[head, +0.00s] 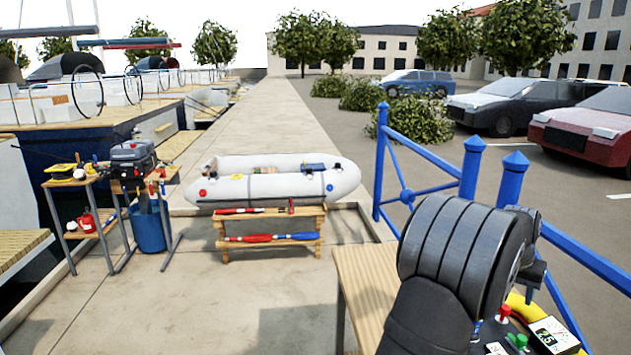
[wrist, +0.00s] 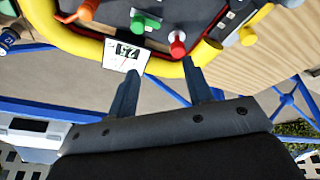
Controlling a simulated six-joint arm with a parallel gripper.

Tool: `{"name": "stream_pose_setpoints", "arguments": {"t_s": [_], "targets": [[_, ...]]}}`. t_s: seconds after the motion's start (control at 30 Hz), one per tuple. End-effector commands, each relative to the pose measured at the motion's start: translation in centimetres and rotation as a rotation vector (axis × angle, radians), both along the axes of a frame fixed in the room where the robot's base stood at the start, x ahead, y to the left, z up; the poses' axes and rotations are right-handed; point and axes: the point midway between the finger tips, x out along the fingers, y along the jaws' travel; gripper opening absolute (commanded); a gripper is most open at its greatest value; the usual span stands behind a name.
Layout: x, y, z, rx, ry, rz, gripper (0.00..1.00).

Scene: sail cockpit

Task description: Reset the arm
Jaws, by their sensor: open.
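My gripper (wrist: 162,88) shows in the wrist view with its two dark blue fingers spread apart and nothing between them. The fingers point toward a panel edged by a yellow tube (wrist: 72,42). A white gauge (wrist: 125,54) with dark digits lies close to the left fingertip. A red knob (wrist: 178,44) and a green knob (wrist: 145,23) sit just beyond. In the head view my dark arm fills the lower right and hides much of the bench there. I cannot make out the fingers in that view.
A wooden bench top (head: 365,285) stands beside my arm. A blue railing (head: 430,155) runs behind it. A white inflatable boat (head: 270,182) rests on a wooden rack (head: 272,253). An outboard motor (head: 132,158) and a side table (head: 70,183) stand left. Paving between is clear.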

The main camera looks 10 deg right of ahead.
Motion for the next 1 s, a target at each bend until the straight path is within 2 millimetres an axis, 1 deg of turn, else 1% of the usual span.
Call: {"name": "stream_pose_setpoints", "arguments": {"t_s": [0.03, 0.2, 0.6, 0.8, 1.0], "targets": [[0.1, 0.0, -1.0, -0.003, 0.021, -0.020, 0.47], [0.0, -0.3, -3.6, -0.035, 0.082, -0.096, 0.47], [0.2, -0.9, -8.8, -0.153, 0.191, -0.248, 0.47], [0.5, -1.2, -10.7, -0.223, 0.221, -0.302, 0.47], [0.7, -1.3, -11.8, -0.269, 0.232, -0.333, 0.47]]}}
